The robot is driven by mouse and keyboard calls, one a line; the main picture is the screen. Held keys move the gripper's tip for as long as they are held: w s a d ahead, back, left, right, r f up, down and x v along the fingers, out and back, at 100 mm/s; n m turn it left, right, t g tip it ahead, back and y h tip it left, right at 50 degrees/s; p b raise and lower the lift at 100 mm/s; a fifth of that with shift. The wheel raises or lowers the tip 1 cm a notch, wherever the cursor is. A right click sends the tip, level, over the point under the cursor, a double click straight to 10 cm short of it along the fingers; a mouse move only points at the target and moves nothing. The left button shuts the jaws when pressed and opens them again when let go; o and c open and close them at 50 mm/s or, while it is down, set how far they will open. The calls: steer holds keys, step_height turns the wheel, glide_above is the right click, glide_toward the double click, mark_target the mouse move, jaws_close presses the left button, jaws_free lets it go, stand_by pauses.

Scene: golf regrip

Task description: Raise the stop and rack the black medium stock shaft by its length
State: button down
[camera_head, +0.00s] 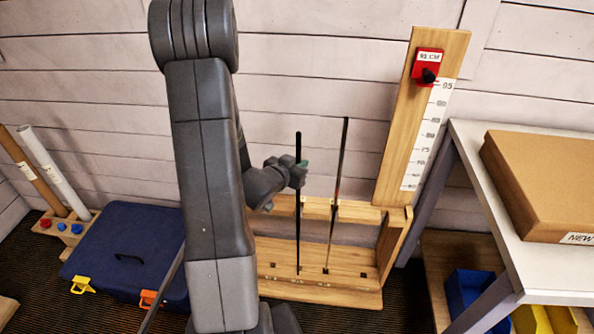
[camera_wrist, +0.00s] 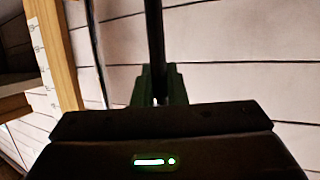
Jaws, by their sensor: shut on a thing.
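My gripper (camera_head: 301,172) is shut on the black shaft (camera_head: 298,225), which stands upright at the wooden rack (camera_head: 345,294). The shaft's foot is at the rack's base board; I cannot tell whether it is in a hole. In the wrist view the black shaft (camera_wrist: 154,40) runs up between the green-tipped fingers of my gripper (camera_wrist: 159,86). The red stop (camera_head: 427,65) with a black knob sits high on the measuring board, beside the 95 mark, and its label reads 95 CM.
A second, thinner shaft (camera_head: 337,185) stands in the rack to the right, leaning slightly. A white table (camera_head: 530,262) with a cardboard box (camera_head: 545,185) is at the right. A blue case (camera_head: 125,250) and a holder with two tubes (camera_head: 58,225) are at the left.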

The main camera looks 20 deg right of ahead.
steer(key=w+d+f+b, duration=0.2)
steer(key=w+f+b, duration=0.1)
steer(key=w+f, duration=0.1)
steer(key=shift+w+d+f, duration=0.35)
steer(key=shift+d+f, duration=0.05)
steer(key=shift+f, duration=0.3)
stand_by(0.6)
steer(key=c, duration=1.4)
jaws_free()
steer(key=v, duration=1.3)
steer(key=shift+s+a+r+p, duration=0.2)
steer(key=shift+a+p, duration=0.1)
steer(key=shift+p, duration=0.1)
